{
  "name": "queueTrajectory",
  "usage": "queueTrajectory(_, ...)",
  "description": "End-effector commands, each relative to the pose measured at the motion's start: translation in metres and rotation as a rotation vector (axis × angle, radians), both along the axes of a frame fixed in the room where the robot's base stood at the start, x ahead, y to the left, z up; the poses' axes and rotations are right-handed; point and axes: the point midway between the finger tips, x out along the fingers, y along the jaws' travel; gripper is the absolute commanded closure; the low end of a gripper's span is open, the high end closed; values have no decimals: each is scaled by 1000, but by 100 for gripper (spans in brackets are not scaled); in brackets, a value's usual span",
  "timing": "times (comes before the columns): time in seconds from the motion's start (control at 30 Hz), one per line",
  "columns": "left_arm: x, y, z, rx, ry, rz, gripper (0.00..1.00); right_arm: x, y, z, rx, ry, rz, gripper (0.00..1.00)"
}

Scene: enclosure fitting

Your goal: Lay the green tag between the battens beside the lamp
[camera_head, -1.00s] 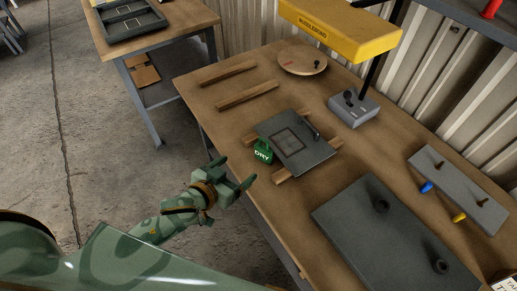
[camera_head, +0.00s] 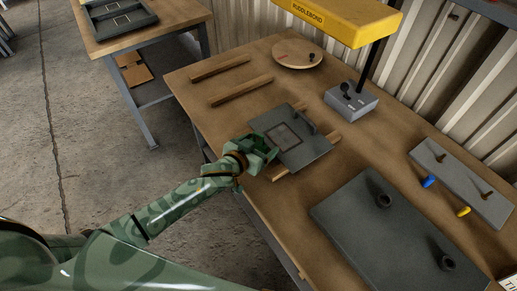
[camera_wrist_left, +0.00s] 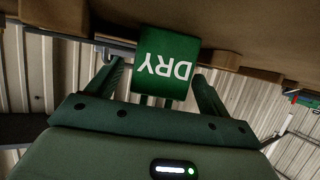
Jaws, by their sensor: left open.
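The green tag (camera_wrist_left: 165,62), lettered DRY, shows upside down in the left wrist view, at the edge of the wooden surface. In the head view my left gripper (camera_head: 262,150) covers most or all of it beside the dark plate. My left gripper (camera_wrist_left: 158,78) is open, with one finger on each side of the tag; I cannot tell whether they touch it. Two bare battens (camera_head: 220,68) (camera_head: 242,91) lie roughly parallel at the far left of the bench, with clear wood between them. The yellow lamp (camera_head: 345,22) stands at the back on a grey base (camera_head: 351,100).
The dark plate (camera_head: 310,152) with a handle rests on two other battens. A round wooden disc (camera_head: 297,54) lies near the far battens. A large grey panel (camera_head: 350,215) and a grey strip with pegs (camera_head: 463,187) occupy the right. A tray (camera_head: 122,20) sits on another table.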

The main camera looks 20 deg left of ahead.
Motion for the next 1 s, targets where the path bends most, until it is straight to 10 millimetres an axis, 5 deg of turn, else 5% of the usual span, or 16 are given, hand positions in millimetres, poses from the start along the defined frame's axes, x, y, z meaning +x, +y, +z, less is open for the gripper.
queueTrajectory(0.1, 0, 0, 1, 0, 0, 0, 20, 0, 0, 1, 0, 1, 0, 21)
queueTrajectory(0.3, -1, 0, 0, 0, 1, 0, 68, -1, 0, 1, -1, 2, 0, 21)
queueTrajectory(0.63, -1, 0, 7, 0, 0, 1, 72, -1, 0, 4, 0, 1, 0, 21)
queueTrajectory(1.0, -1, 0, 84, -1, -3, 0, 72, 5, 0, 37, 0, -12, 1, 21)
